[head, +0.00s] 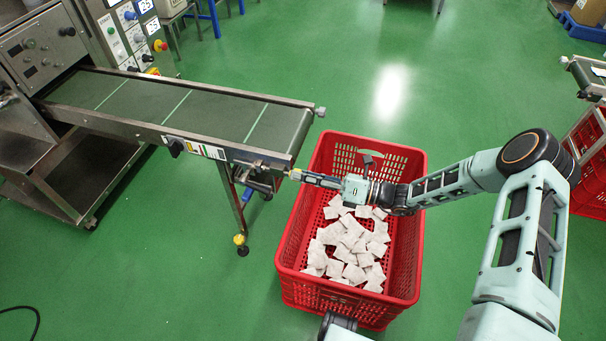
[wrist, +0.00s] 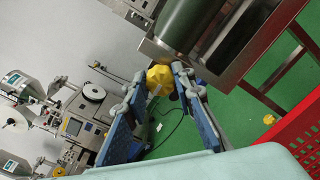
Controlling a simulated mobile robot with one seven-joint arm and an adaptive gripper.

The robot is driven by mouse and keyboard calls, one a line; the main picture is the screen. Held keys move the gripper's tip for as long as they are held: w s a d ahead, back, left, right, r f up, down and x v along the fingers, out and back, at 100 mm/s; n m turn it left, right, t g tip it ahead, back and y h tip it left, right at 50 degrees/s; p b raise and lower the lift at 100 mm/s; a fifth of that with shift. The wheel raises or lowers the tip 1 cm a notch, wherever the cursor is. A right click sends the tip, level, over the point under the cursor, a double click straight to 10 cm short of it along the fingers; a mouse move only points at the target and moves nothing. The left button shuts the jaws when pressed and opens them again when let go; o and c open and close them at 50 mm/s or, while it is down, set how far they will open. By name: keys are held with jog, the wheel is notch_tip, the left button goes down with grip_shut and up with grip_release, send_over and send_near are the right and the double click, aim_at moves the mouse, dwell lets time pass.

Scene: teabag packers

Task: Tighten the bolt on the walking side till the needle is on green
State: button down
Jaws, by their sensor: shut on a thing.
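A yellow faceted bolt knob (wrist: 160,76) sits at the end of the conveyor (head: 190,108), by its near corner. My gripper (wrist: 158,82) has its two blue fingers on either side of the knob and is shut on it. In the head view my gripper (head: 305,178) reaches left over the red crate to that corner, where a bit of yellow shows at its tips. A label strip with coloured bands (head: 207,151) is on the conveyor's near side wall. Its needle is too small to read.
A red crate (head: 290,262) with several white teabags stands under my forearm, beside the conveyor's end. A conveyor leg with a yellow foot (head: 239,240) stands left of it. A second red crate (head: 590,190) is at the right edge.

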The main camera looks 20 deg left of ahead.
dwell(0.3)
jog(key=c, duration=1.6)
grip_release()
jog(key=d, duration=0.4)
jog(key=w+d, duration=0.1)
jog(key=d, duration=0.7)
jog(key=shift+w, duration=0.2)
